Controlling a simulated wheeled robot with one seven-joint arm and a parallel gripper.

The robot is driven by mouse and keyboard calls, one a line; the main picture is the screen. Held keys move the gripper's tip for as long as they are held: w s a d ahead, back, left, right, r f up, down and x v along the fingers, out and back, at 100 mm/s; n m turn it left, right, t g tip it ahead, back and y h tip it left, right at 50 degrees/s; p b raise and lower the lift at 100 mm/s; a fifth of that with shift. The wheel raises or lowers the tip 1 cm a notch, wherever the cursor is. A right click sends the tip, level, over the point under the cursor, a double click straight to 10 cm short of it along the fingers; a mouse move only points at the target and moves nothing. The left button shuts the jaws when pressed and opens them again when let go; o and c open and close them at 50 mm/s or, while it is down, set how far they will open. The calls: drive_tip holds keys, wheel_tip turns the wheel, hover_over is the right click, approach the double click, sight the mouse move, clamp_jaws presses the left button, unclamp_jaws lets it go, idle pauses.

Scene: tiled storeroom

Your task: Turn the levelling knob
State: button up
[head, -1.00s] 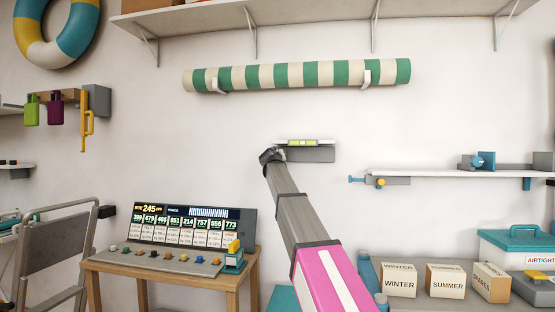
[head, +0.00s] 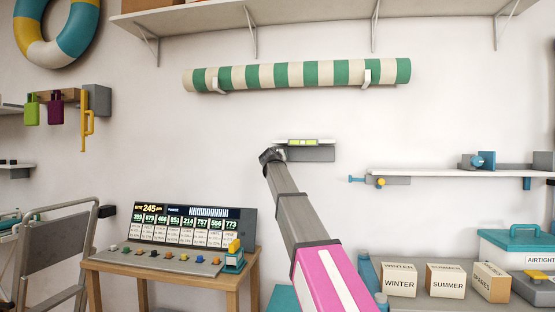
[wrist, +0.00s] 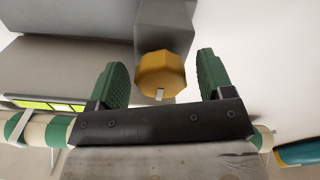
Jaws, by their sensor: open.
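The levelling knob (wrist: 166,72) is a faceted orange-yellow knob with a small white mark on its edge, on a grey block (wrist: 165,25) in the wrist view. My gripper (wrist: 161,66) is open, its two green ribbed fingers one on each side of the knob. A gap shows on both sides, so neither finger appears to touch it. In the head view my gripper (head: 270,156) is at the left end of the small wall shelf (head: 318,155) and hides the knob. A yellow-green level vial (head: 303,142) lies along that shelf; it also shows in the wrist view (wrist: 45,104).
A green-and-white striped roll (head: 297,75) hangs on wall brackets above. A shelf with a blue clamp (head: 484,160) is at the right. A control console (head: 185,240) stands on a wooden table below left. Bare wall surrounds the small shelf.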

drive_tip(key=v, duration=1)
drive_tip(key=shift+s, duration=0.35)
